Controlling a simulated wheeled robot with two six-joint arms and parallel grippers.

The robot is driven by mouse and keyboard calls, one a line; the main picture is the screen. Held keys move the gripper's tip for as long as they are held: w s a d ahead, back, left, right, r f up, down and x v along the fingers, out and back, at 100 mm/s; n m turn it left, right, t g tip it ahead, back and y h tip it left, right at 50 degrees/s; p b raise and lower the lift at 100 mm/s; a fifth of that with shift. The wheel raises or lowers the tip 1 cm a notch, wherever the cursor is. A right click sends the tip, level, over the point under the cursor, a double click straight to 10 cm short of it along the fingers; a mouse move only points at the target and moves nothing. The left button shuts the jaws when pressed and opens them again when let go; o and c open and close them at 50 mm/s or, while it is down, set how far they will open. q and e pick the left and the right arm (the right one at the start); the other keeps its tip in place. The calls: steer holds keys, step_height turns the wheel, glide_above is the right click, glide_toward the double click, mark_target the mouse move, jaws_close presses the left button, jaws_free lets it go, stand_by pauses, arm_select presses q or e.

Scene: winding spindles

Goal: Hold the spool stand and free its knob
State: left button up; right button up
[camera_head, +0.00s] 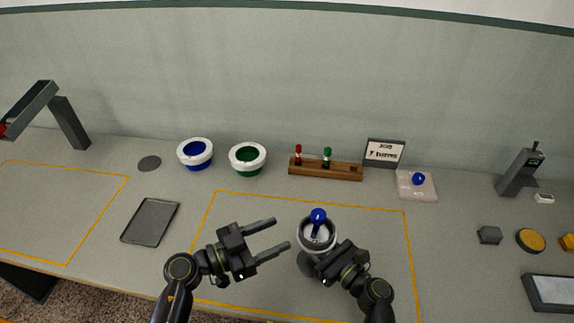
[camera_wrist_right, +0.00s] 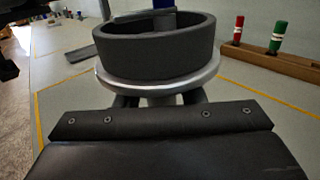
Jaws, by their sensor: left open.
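The spool stand (camera_head: 317,246) is a round, pale-rimmed cup on the table's front middle, with a blue knob (camera_head: 318,216) standing up in it. In the right wrist view its dark ring (camera_wrist_right: 160,47) sits on a pale disc above a stem; only a bit of the blue knob (camera_wrist_right: 163,4) shows. My right gripper (camera_wrist_right: 160,100) has a finger on each side of the stem, under the disc, and appears shut on it; its fingertips are partly hidden. My left gripper (camera_head: 281,233) is open and empty, left of the stand, its fingers pointing toward it.
White-rimmed bowls, blue (camera_head: 196,153) and green (camera_head: 247,158), stand behind. A wooden rack (camera_head: 325,171) holds a red and a green peg. A pale pad (camera_head: 416,187) bears a blue ball. A dark tray (camera_head: 150,222) lies left. Table space between stand and rack is clear.

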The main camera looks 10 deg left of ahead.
steer(key=o, duration=0.3)
